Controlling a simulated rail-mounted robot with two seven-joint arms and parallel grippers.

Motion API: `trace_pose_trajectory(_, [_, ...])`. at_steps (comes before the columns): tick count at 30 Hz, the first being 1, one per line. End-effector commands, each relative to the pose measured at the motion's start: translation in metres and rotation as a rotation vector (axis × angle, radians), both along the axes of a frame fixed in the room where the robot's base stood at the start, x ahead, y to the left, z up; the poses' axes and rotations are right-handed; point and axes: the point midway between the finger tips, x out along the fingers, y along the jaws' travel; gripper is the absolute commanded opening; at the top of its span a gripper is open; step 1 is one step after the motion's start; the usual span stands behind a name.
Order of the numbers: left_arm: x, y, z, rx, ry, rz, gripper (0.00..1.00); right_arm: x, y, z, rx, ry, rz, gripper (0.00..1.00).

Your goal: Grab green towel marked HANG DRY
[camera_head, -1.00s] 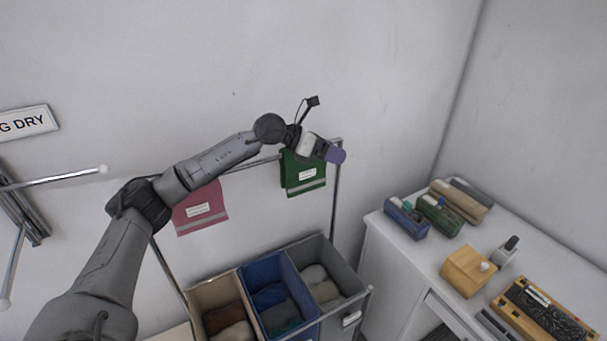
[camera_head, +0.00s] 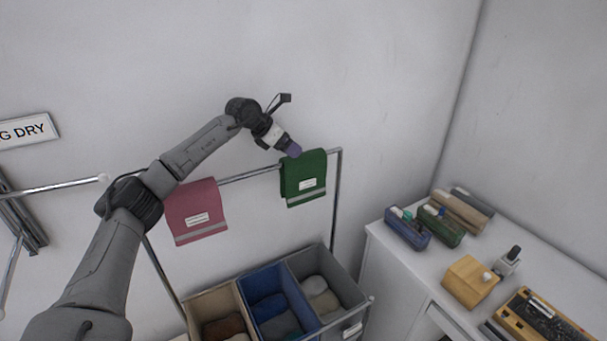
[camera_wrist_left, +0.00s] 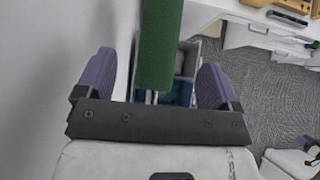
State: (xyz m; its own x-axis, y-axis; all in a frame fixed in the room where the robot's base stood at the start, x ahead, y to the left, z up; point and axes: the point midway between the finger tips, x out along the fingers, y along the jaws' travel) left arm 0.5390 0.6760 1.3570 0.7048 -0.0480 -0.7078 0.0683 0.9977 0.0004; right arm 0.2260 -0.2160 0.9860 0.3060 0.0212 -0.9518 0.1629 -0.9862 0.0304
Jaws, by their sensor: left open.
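The green towel (camera_head: 303,178) hangs folded over the metal rail and carries a white label too small to read. In the left wrist view the green towel (camera_wrist_left: 160,45) runs between the two purple fingers, seen from above. My left gripper (camera_head: 292,151) is just above and at the left top edge of the towel in the head view. It is open, with its fingers (camera_wrist_left: 158,85) on either side of the towel and gaps visible on both sides.
A pink towel (camera_head: 196,211) hangs on the same rail (camera_head: 249,174), left of the green one. Below is a sorter with a tan, a blue and a grey bin (camera_head: 352,287) holding cloths. A white cabinet (camera_head: 391,262) with small items stands right. A wall sign (camera_head: 25,130) reads "G DRY".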

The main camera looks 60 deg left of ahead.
Motion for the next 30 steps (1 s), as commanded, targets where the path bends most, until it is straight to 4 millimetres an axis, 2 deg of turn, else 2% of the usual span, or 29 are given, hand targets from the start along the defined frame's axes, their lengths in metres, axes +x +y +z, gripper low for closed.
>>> trace_pose_trajectory(5, [0.006,-0.001,-0.004,-0.001,-0.001,-0.001,0.87,0.0,0.0,0.003,0.0,0.0,-0.001,0.43])
trace_pose_trajectory(15, [0.036,-0.004,-0.03,-0.003,-0.001,0.0,0.87,0.0,-0.001,0.021,-0.002,0.0,0.002,0.43])
trace_pose_trajectory(26, [0.042,-0.005,-0.038,0.0,-0.001,0.0,0.87,0.0,-0.002,0.022,-0.008,0.0,0.006,0.43])
trace_pose_trajectory(30, [0.042,-0.005,-0.038,0.0,-0.001,0.0,0.77,0.0,-0.002,0.022,-0.008,0.0,0.006,0.43])
